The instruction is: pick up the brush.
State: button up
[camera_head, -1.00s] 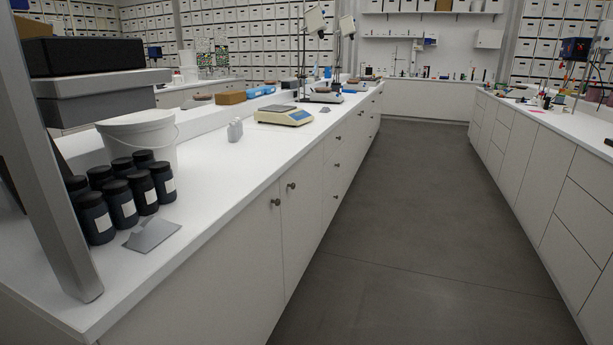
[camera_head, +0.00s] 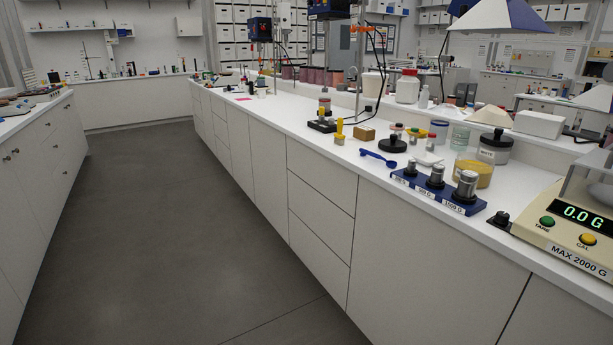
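I cannot make out a brush for certain. A small upright item with a yellow handle (camera_head: 340,130) stands near the front edge of the right counter; it is too small to tell whether it is the brush. A blue scoop-like tool (camera_head: 378,158) lies on the counter just right of it. My gripper is not in view.
The right counter (camera_head: 262,119) holds a yellow balance (camera_head: 575,232) reading 0.0 G, a blue block with metal weights (camera_head: 437,188), a jar of yellow pigment (camera_head: 473,172) and a white bottle (camera_head: 407,87). The grey floor aisle (camera_head: 165,230) is clear.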

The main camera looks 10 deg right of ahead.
aim_at(339, 138)
jog(key=i+j+z, duration=0.1)
jog(key=i+z, duration=0.35)
jog(key=i+j, duration=0.4)
jog(key=i+z, duration=0.05)
